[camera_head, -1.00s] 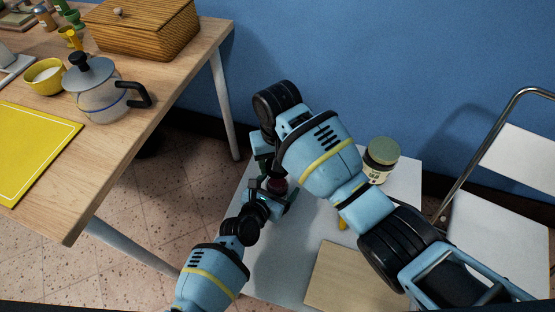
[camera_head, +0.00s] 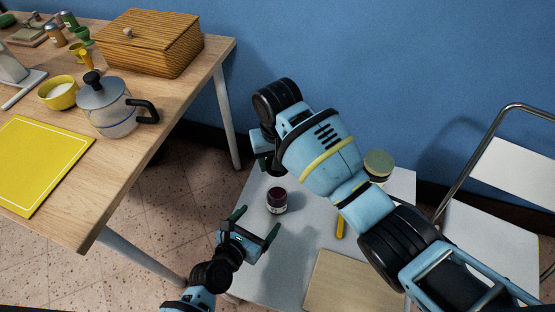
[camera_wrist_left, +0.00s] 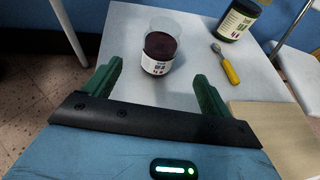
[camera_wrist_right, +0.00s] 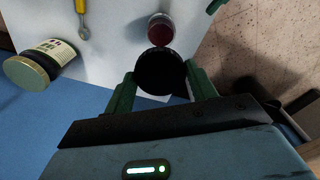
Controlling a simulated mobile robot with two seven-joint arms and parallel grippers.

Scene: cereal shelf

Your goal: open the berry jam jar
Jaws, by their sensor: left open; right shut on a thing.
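The berry jam jar (camera_head: 277,201) is a small glass jar with dark contents and a white label. It stands upright on the white table, and its top looks uncovered in the left wrist view (camera_wrist_left: 159,50). My left gripper (camera_head: 256,222) is open and empty, just in front of the jar and apart from it. My right gripper (camera_wrist_right: 160,78) is shut on a dark round lid (camera_wrist_right: 160,62), held above the table and apart from the jar. In the head view my right arm hides most of that gripper and the lid.
A larger jar with a greenish lid (camera_head: 377,163) stands behind my right arm. A yellow-handled utensil (camera_wrist_left: 229,72) and a wooden board (camera_head: 350,283) lie on the white table (camera_wrist_left: 190,20). A wooden table (camera_head: 150,125) with kitchenware is at left, a chair (camera_head: 500,235) at right.

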